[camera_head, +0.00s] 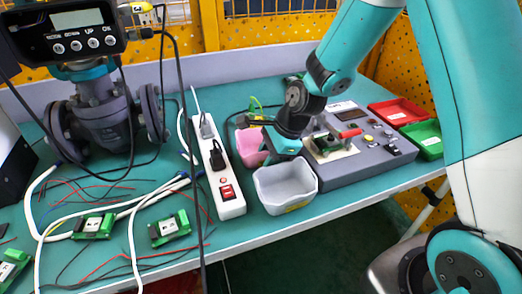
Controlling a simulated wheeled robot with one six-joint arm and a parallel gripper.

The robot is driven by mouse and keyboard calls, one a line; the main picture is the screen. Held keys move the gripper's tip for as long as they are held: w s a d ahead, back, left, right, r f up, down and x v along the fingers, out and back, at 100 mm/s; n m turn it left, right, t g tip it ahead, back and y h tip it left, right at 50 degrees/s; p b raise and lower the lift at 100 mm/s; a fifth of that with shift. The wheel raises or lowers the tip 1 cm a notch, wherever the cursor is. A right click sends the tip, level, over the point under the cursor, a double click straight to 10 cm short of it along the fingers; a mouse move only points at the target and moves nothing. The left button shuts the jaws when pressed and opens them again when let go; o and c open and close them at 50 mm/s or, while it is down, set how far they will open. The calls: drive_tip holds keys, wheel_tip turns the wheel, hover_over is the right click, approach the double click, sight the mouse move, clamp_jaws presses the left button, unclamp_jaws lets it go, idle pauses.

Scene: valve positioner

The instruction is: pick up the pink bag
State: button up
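A pink object (246,144), which looks like the pink bag, sits on the teal bench between the power strip and my arm. My gripper (266,139) is low over the bench, at the right side of the pink object, and hides part of it. I cannot tell whether the gripper touches the pink object or whether its fingers are open or shut.
A white open bin (286,186) stands in front of my gripper. A white power strip (220,165) lies to the left, and a grey panel box (355,150) to the right. Red (397,112) and green (428,138) trays, a valve (105,115) and loose cables surround them.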

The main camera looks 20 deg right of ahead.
clamp_jaws()
drive_tip(key=shift+r, duration=0.1)
